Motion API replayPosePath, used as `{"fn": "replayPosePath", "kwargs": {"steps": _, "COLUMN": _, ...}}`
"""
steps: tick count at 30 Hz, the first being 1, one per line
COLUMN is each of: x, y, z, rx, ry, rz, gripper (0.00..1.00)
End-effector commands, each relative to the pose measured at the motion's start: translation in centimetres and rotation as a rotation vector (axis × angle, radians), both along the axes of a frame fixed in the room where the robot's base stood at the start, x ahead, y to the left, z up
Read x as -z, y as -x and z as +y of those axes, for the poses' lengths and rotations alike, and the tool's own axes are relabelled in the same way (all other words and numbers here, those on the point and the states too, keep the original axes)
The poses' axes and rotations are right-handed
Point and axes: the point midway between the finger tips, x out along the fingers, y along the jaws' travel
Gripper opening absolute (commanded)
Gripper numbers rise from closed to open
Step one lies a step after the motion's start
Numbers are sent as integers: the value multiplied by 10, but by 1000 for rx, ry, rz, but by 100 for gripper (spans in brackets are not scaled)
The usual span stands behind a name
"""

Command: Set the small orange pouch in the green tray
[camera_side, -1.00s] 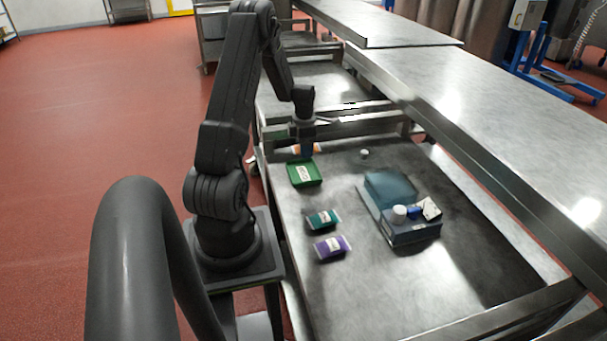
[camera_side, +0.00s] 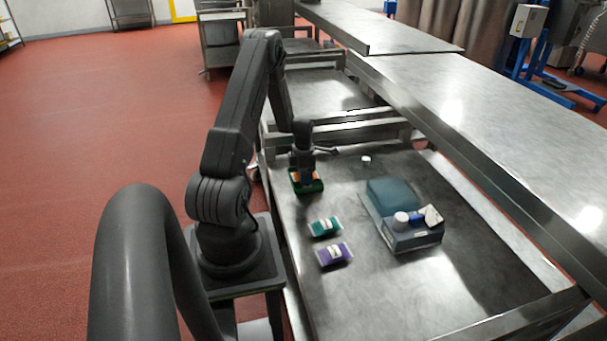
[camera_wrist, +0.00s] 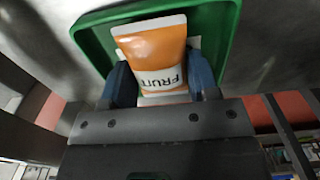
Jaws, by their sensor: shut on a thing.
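The small orange pouch (camera_wrist: 152,48), marked "FRUIT", is held between the blue fingers of my gripper (camera_wrist: 162,88) in the wrist view. The green tray (camera_wrist: 228,42) lies right behind and around the pouch in that view. In the side view my gripper (camera_side: 307,180) is over the green tray (camera_side: 310,189), and a bit of the orange pouch (camera_side: 296,175) shows beside the fingers. The pouch is over or inside the tray; I cannot tell whether it touches the tray's floor.
A teal pouch (camera_side: 325,227) and a purple pouch (camera_side: 334,253) lie on the steel table nearer the camera. A blue-grey box (camera_side: 415,238) with small items on top stands to the right. A small white item (camera_side: 366,160) lies behind. Bare table (camera_side: 370,300) is in front.

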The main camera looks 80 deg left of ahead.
Motion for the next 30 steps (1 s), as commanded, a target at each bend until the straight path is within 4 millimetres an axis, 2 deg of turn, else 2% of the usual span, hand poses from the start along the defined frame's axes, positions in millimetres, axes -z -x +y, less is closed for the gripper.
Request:
{"fn": "replayPosePath", "kwargs": {"steps": 2, "x": 3, "y": 0, "z": 0, "rx": 0, "ry": 0, "rz": 0, "gripper": 28}}
{"fn": "replayPosePath", "kwargs": {"steps": 3, "x": 2, "y": 0, "z": 0, "rx": 0, "ry": 0, "rz": 0, "gripper": 58}}
{"fn": "replayPosePath", "kwargs": {"steps": 10, "x": 2, "y": 0, "z": 0, "rx": 0, "ry": 0, "rz": 0, "gripper": 80}}
{"fn": "replayPosePath", "kwargs": {"steps": 20, "x": -4, "y": 0, "z": 0, "rx": 0, "ry": -1, "rz": 0, "gripper": 80}}
{"fn": "replayPosePath", "kwargs": {"steps": 23, "x": -17, "y": 0, "z": 1, "rx": 0, "ry": -3, "rz": -2, "gripper": 80}}
{"fn": "replayPosePath", "kwargs": {"steps": 30, "x": -68, "y": 0, "z": 0, "rx": 0, "ry": -5, "rz": -2, "gripper": 80}}
